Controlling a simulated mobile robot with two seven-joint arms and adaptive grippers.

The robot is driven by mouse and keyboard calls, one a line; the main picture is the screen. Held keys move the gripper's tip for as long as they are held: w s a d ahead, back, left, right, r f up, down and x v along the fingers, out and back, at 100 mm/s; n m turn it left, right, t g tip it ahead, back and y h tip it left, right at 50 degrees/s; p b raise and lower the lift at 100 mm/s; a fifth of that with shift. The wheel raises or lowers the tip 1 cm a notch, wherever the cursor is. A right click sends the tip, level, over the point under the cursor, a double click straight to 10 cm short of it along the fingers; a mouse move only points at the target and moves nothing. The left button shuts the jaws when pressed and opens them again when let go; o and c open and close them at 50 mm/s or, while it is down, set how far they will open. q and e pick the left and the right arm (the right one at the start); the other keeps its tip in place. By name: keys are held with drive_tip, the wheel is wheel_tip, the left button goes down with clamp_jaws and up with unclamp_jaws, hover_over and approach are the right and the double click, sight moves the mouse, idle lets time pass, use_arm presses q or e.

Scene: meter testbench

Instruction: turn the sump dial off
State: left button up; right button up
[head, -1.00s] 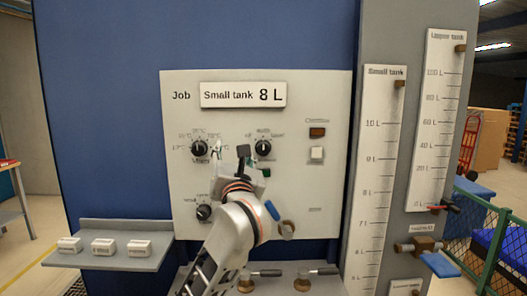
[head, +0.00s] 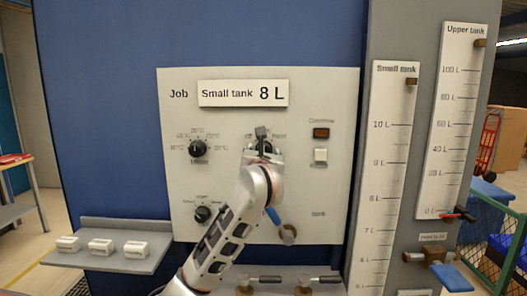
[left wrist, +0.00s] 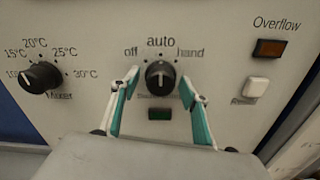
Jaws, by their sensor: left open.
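The dial marked off, auto and hand (left wrist: 160,77) is a round black knob on the pale panel. Its grip stands about upright, toward auto; the small label below it is too blurred to read. My left gripper (left wrist: 160,84) is open, with one teal-and-white finger on each side of the knob. A gap shows between each finger and the knob. In the head view my left gripper (head: 262,143) is in front of this dial and hides most of it. My right gripper is not in view.
A temperature dial (left wrist: 42,77) is to the left, and another black dial (head: 202,214) is lower. The overflow lamp (head: 321,133) and a white button (head: 320,155) are to the right. A blue-handled valve (head: 288,232) is below. A shelf (head: 100,260) holds white blocks.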

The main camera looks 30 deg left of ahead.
use_arm(q)
drive_tip(key=shift+w+a, duration=0.1)
drive_tip(key=shift+w, duration=0.1)
drive_tip(key=c, duration=1.1)
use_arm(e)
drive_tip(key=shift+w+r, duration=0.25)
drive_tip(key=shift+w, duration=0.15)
